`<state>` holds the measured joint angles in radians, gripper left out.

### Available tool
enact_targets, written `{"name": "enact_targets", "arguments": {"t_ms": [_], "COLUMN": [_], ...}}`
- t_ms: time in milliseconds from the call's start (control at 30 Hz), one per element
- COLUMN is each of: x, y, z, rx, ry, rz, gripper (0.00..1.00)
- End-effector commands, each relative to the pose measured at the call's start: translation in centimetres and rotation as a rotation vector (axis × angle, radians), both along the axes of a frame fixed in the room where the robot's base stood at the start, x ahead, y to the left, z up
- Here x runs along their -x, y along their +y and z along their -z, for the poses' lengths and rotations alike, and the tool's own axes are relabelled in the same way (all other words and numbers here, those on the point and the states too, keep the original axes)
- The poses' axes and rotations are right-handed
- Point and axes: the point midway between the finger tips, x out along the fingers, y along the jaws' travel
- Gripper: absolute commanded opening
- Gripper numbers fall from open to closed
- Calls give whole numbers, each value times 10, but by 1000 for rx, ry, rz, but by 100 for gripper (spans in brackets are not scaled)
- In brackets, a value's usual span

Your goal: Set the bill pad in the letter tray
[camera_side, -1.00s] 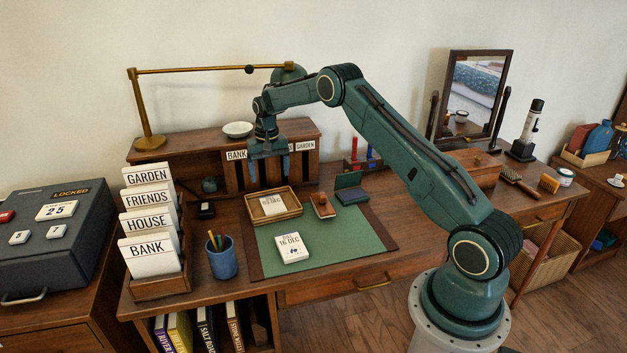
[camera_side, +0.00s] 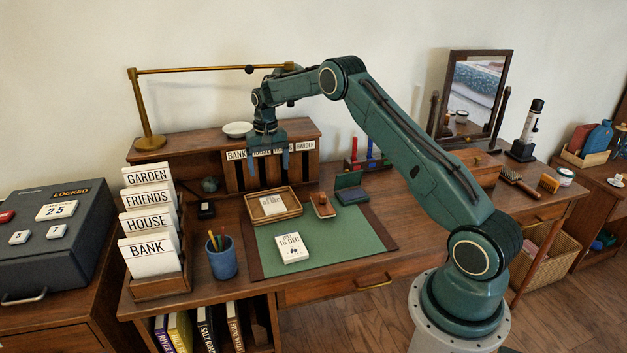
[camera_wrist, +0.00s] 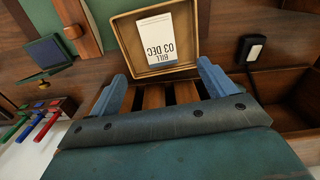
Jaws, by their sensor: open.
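A white bill pad (camera_side: 292,248) marked "16 DEC" lies flat on the green desk mat (camera_side: 340,250). The wooden letter tray (camera_side: 257,217) stands on the mat's back left corner. Another white pad (camera_side: 272,205), which reads "BILL 03 DEC" in the wrist view (camera_wrist: 166,42), lies inside the tray. The tray also shows in the wrist view (camera_wrist: 127,42). My gripper (camera_side: 267,168) is open and empty, with its fingers hanging in front of the slotted sorter behind the tray. In the wrist view, its blue fingers (camera_wrist: 163,72) are apart, with nothing between them.
A wooden stamp (camera_side: 323,206) and an ink pad (camera_side: 352,195) sit right of the tray. A pen cup (camera_side: 222,262) and a labelled card rack (camera_side: 158,287) stand to the left. The slotted sorter (camera_side: 307,165) rises behind. The mat's right part is clear.

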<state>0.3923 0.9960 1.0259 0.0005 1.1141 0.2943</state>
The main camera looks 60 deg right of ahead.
Motion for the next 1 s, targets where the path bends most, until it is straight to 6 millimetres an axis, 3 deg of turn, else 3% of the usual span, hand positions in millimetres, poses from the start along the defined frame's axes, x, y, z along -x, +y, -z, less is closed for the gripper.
{"name": "enact_targets", "arguments": {"t_ms": [267, 467, 700, 1000], "x": [10, 31, 66, 125], "y": [28, 58, 95, 138], "z": [-59, -112, -167, -219], "rx": [19, 35, 56, 80], "ry": [-46, -86, -139, -204], "rz": [-63, -128, -206, -302], "gripper": [83, 83, 83, 83]}}
